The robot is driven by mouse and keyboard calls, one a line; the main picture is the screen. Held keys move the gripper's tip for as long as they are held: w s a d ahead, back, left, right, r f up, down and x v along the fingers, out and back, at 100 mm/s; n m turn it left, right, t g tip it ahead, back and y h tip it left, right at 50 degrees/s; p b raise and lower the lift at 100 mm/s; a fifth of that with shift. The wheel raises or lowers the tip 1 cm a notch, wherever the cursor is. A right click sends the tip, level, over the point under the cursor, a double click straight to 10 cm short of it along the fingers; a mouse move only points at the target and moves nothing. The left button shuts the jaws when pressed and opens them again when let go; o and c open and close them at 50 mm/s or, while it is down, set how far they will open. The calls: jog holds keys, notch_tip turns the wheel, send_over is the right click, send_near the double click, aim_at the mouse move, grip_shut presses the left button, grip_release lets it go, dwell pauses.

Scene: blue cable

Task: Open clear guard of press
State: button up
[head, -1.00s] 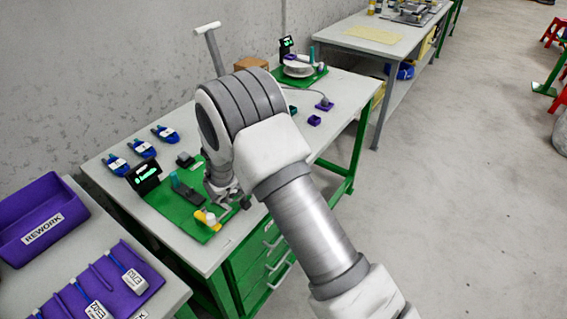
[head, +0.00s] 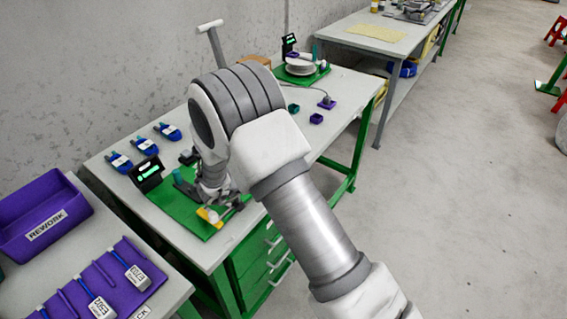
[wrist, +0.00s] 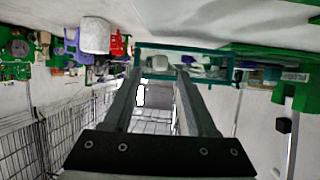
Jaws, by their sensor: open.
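The press stands on the green mat (head: 178,212) at the near end of the workbench. Its dark and teal parts (head: 177,176) show beside my gripper, and my arm hides much of it. In the wrist view, what looks like the clear guard is a see-through panel with teal edges (wrist: 212,78), across the space in front of my fingertips. My gripper (wrist: 158,76) is open, with nothing seen held between its fingers. In the head view my gripper (head: 214,194) is low over the mat, beside the press. I cannot tell whether a finger touches the guard.
A small black display (head: 147,173) stands at the mat's left edge, with blue tools (head: 144,146) behind it. A yellow part (head: 208,215) lies near the mat's front edge. A purple REWORK bin (head: 40,215) is on the left table.

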jog(key=v, duration=0.4)
jog(key=shift+s+a+r, duration=0.1)
jog(key=shift+s+a, duration=0.05)
jog(key=shift+s, duration=0.05)
jog(key=w+a+r+n+t+y+p, duration=0.1)
jog(key=w+r+n+t+y+p, duration=0.25)
jog(key=r+y, duration=1.15)
jog(key=s+d+r+n+g+h+p, duration=0.1)
jog(key=s+r+n, duration=0.15)
jog(key=r, duration=0.45)
jog(key=s+d+r+n+g+h+p, duration=0.1)
jog(key=s+r, duration=0.3)
jog(key=r, duration=0.3)
jog(key=s+d+n+g+h+p, duration=0.1)
jog(key=s+d+g, duration=0.1)
jog(key=s+d, duration=0.5)
jog(key=s+d+n+g+h+p, duration=0.1)
jog(key=s+d, duration=0.6)
jog(key=s, duration=1.1)
jog(key=shift+s+d+r+g+h+p, duration=0.3)
jog(key=shift+r+g+h, duration=0.15)
jog(key=shift+g+h, duration=0.55)
